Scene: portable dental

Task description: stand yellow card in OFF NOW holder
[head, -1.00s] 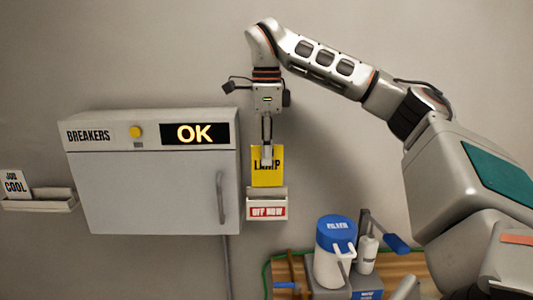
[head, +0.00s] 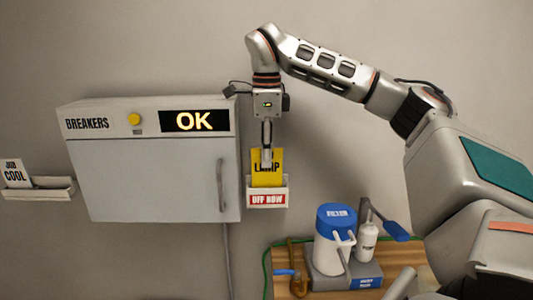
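The yellow card (head: 263,179), printed with LAMP, stands upright at the OFF NOW holder (head: 252,199), its lower edge hidden behind the holder's front wall. The holder is a small white wall pocket with a red label, just right of the breaker cabinet. My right gripper (head: 267,163) points straight down in front of the card, its fingers over the card's upper middle. The fingers look closed on the card, seen nearly edge-on. My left gripper is not in view.
The breaker cabinet (head: 150,180) shows OK and has a handle close left of the holder. A left wall holder (head: 50,189) has a white COOL card (head: 15,173). Below right, a wooden table (head: 400,262) bears a blue-lidded jug (head: 335,235) and a white bottle (head: 367,242).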

